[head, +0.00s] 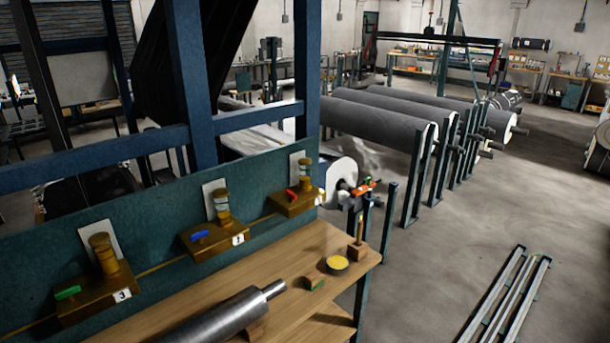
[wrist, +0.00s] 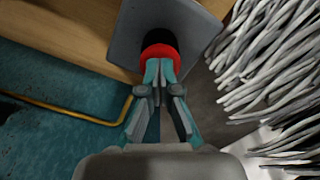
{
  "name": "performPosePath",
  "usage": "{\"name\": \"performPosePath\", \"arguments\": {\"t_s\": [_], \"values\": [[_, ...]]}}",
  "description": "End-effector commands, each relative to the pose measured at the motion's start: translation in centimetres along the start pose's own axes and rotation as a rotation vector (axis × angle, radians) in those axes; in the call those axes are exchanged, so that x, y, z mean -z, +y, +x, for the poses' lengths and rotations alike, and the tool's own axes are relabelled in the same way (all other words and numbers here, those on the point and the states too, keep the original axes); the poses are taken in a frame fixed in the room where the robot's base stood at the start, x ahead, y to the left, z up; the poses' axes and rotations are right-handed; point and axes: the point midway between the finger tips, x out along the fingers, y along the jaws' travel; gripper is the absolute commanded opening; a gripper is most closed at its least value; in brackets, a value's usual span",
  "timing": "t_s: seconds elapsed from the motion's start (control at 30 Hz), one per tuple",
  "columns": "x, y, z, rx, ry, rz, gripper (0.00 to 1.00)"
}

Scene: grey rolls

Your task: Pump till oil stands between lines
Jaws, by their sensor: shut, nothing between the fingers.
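Three brass oil units with cylindrical tops are on the teal panel: one with a green lever (head: 68,292), one with a blue lever (head: 199,237) and one with a red lever (head: 291,195). Tags reading 3 and apparently 1 are on the green-lever and blue-lever units. Oil levels and lines are too small to read. In the wrist view, my gripper (wrist: 160,70) is shut and empty. Its tips overlap the near edge of a red-rimmed dark round part (wrist: 158,48) on a grey plate (wrist: 185,25); contact cannot be told. I cannot make out my gripper in the head view.
The wooden bench (head: 290,270) carries a metal roller (head: 215,320), a yellow-topped tin (head: 337,264), a small green block (head: 316,283) and a wooden upright (head: 358,240). A brass pipe (wrist: 60,105) runs along the panel.

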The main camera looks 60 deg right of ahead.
Motion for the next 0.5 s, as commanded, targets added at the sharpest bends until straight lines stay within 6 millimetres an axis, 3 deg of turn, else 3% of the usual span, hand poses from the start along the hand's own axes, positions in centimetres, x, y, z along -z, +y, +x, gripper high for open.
{"name": "performPosePath", "arguments": {"t_s": [0.5], "values": [[0.0,0.0,-3.8,0.0,-0.001,0.0,0.0]]}}
